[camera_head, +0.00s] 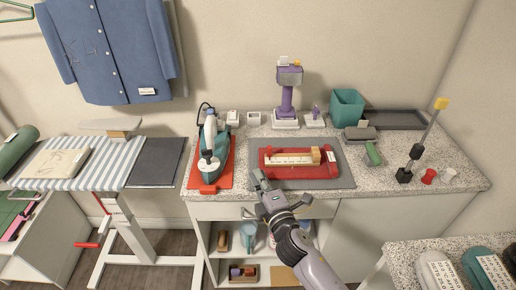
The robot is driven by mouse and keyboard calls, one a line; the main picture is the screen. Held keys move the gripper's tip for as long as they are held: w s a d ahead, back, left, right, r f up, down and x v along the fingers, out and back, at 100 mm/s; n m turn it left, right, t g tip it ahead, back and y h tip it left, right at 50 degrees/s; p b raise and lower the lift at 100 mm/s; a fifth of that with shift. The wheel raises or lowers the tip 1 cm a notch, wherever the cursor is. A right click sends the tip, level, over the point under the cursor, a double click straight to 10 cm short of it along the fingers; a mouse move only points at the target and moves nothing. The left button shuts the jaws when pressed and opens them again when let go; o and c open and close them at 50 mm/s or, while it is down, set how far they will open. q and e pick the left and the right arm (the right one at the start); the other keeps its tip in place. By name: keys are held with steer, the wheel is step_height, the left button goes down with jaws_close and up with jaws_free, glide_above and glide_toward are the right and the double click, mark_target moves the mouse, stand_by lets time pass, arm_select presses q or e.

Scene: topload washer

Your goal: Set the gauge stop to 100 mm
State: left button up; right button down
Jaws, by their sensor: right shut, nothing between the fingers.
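The gauge (300,171) is a red frame with a pale ruler strip (287,159), lying on a grey mat (345,180) on the counter. A small tan block, which looks like the gauge stop (316,155), sits at the right end of the strip. The scale marks are too small to read. My right gripper (259,176) is shut and empty, at the mat's front left corner, left of and in front of the gauge. It appears apart from the gauge. My left gripper is not in view.
A teal iron (217,150) stands on a red mat left of the gauge. Behind are a purple device (287,95), a teal bin (346,108) and a dark tray (395,120). A green roller-like item (373,154) and a black stand (405,174) are on the right.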

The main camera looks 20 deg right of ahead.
mark_target(269, 151)
steer(key=shift+w+r, duration=0.2)
steer(key=shift+w, duration=0.5)
steer(key=w, duration=0.2)
steer(key=w+b, duration=0.1)
steer(key=w, duration=0.5)
steer(key=shift+a+b, duration=0.3)
steer(key=d, duration=0.1)
steer(key=d+p, duration=0.1)
steer(key=shift+s+d+r, duration=0.1)
steer(key=shift+s+d, duration=0.1)
steer(key=shift+d, duration=0.2)
steer(key=shift+s+d, duration=0.25)
steer(key=shift+d, duration=0.3)
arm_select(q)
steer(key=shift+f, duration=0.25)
arm_select(e)
steer(key=shift+w, duration=0.1)
steer(key=shift+a, duration=0.1)
